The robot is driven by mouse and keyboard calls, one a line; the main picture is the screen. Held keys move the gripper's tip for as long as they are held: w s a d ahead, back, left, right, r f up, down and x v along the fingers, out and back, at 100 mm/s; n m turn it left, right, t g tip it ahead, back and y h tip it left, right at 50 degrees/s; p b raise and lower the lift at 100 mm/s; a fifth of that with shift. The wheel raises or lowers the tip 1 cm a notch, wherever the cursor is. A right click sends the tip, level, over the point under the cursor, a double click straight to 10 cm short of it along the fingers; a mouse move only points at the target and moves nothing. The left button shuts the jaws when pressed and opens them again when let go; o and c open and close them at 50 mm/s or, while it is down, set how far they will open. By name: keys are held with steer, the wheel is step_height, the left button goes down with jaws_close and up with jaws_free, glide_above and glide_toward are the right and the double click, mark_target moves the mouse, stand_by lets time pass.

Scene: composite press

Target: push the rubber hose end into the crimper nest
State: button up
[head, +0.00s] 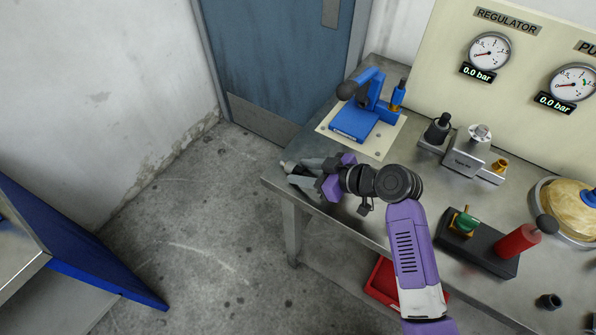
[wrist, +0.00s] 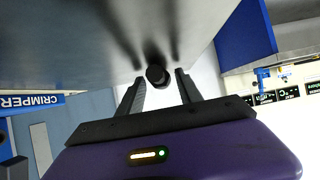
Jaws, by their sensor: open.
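The blue crimper (head: 355,118) stands on a pale plate on the bench, with a black-knobbed lever; its nest cannot be made out. Its blue CRIMPER label (wrist: 35,101) shows at the left in the wrist view. My gripper (head: 291,174) is open over the bench's left front corner, in front of and left of the crimper. In the wrist view, a short black round piece (wrist: 158,76), likely the rubber hose end, sits against the grey surface between my open fingers (wrist: 160,88), with gaps on both sides. In the head view I cannot make it out near my gripper.
On the bench (head: 375,215), a grey fixture (head: 465,152) stands right of the crimper, and a dark block with a red handle (head: 515,242) stands nearer. A black cylinder (head: 550,301) is at lower right. A red bin (head: 383,280) is below. The floor at left is clear.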

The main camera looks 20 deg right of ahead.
steer(key=shift+c, duration=0.2)
jaws_close()
steer(key=shift+r+p, duration=0.3)
steer(key=shift+r, duration=0.25)
stand_by(0.5)
steer(key=shift+r+p, duration=1.75)
steer(key=shift+r, duration=0.65)
steer(key=c, duration=0.6)
jaws_free()
jaws_close()
